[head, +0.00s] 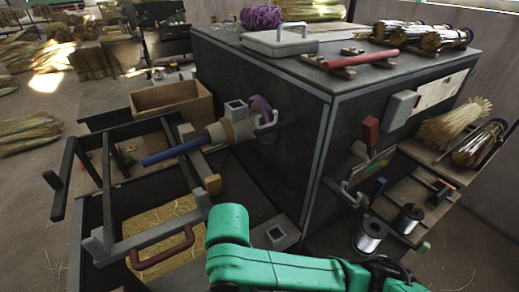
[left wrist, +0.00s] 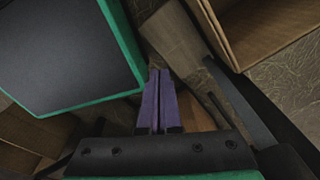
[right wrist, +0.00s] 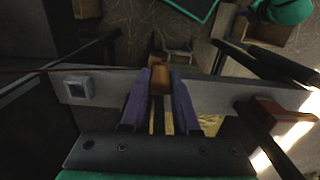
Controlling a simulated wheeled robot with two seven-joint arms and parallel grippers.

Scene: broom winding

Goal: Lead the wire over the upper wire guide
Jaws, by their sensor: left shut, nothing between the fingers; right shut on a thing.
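In the right wrist view my right gripper (right wrist: 158,80) is shut on a small brown block (right wrist: 160,76). A thin dark wire (right wrist: 105,67) runs from this block to the left edge. It passes close above a grey square piece with a hole (right wrist: 78,88); I cannot tell whether it touches. In the head view a grey square guide-like piece (head: 236,108) stands above the brown cone that holds a blue handle (head: 170,152). Another square piece (head: 277,235) lies lower; which is the upper guide is unclear. My left gripper (left wrist: 160,72) is shut and empty. Neither gripper's fingertips can be made out in the head view.
The dark machine cabinet (head: 265,92) fills the middle. A grey bar with a red handle (head: 162,252) crosses above a straw-filled bin (head: 150,222). An open wooden box (head: 172,104) stands behind. Wire spools (head: 370,236) stand at the right.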

